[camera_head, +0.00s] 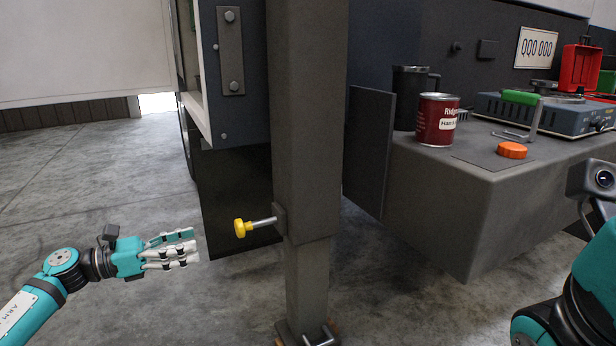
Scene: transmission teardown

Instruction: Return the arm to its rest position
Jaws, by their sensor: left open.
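My left arm comes in from the lower left, and its teal and grey gripper (190,248) is held out over the concrete floor, pointing right. The gripper is open and nothing shows between its fingers. Its tips are apart from the yellow knob (241,228), which stands out on a metal pin from the dark grey post (307,120) to the right. My right arm (572,300) shows only in part at the lower right edge, and its gripper is out of view.
A grey bench (440,205) at the right bears a red can (437,120), a dark mug (408,95), an orange cap (512,150) and a blue-grey device (545,115). A dark panel (370,150) stands beside the bench. The floor (100,190) around my left gripper is clear.

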